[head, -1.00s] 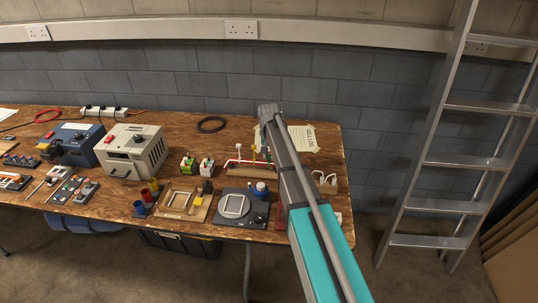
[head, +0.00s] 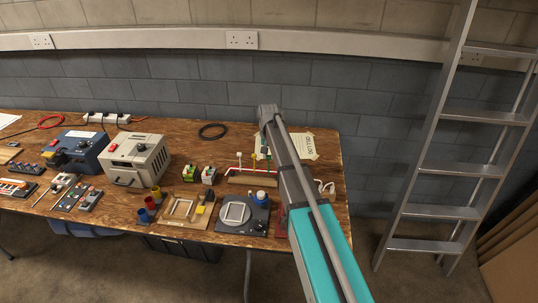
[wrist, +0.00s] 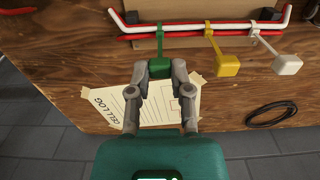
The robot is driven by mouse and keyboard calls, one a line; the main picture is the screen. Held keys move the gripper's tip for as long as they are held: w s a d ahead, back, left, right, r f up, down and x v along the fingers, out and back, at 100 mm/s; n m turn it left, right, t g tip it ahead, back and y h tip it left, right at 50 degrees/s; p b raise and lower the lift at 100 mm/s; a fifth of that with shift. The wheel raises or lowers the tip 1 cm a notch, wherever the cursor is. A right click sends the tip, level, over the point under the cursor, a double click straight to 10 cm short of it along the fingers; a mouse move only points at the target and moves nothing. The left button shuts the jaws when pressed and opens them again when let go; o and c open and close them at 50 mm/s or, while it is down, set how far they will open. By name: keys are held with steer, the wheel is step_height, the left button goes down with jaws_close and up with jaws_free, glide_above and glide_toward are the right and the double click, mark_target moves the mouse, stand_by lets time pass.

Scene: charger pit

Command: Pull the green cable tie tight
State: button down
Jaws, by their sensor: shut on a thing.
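In the wrist view the green cable tie (wrist: 161,42) hangs from a red and white cable bundle (wrist: 200,28) on a wooden board (wrist: 176,6). Its green end block (wrist: 160,68) sits between the fingertips of my gripper (wrist: 160,74), which is shut on it. The strap runs from the block up to the bundle. A yellow tie (wrist: 227,64) and a white tie (wrist: 289,65) hang to its right, apart from my gripper. In the head view the board (head: 250,181) with the cables stands on the bench, and my arm hides part of that area.
A taped paper sheet (wrist: 130,102) lies under my fingers. A black cable coil (wrist: 272,114) lies to the right in the wrist view. A ladder (head: 430,160) stands to the right.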

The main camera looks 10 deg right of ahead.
steer(key=c, duration=0.5)
jaws_free()
steer(key=shift+d, duration=0.1)
steer(key=shift+f, duration=0.2)
